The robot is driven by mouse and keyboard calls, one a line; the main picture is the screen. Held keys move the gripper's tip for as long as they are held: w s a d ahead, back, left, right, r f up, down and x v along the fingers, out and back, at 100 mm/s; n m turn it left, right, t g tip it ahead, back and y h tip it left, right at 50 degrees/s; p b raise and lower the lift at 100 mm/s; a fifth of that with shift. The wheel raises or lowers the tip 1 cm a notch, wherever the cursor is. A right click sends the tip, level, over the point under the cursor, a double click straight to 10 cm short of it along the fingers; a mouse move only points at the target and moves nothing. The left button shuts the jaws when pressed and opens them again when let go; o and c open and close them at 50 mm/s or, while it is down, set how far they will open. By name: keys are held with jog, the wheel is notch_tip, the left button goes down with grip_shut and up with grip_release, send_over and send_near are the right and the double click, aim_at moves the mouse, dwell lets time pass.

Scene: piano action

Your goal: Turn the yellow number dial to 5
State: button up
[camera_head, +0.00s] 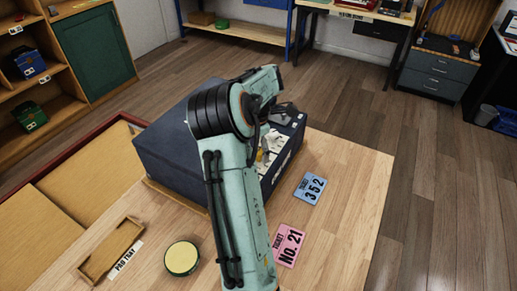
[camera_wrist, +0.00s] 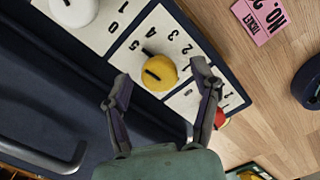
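The yellow number dial (camera_wrist: 160,73) sits on a white plate (camera_wrist: 148,38) with black numbers around it; 5, 4, 3 and 2 show. A black bar marks the dial's top, and a black mark shows on the plate beside it; I cannot tell which number the dial is set to. My gripper (camera_wrist: 160,86) is open, with one finger on each side of the dial in the wrist view; contact is not clear. In the head view the dial (camera_head: 260,156) is small and partly hidden by my arm, on the front of the dark blue box (camera_head: 165,145).
A white knob (camera_wrist: 73,10) and a red part (camera_wrist: 220,118) flank the yellow dial. A metal handle (camera_wrist: 45,155) crosses the box. A blue card (camera_head: 310,189), pink ticket (camera_head: 289,245), round yellow pad (camera_head: 182,258) and wooden tray (camera_head: 112,248) lie on the table.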

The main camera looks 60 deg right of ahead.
aim_at(259, 151)
notch_tip(259, 151, up, 12)
dwell(0.6)
dwell(0.4)
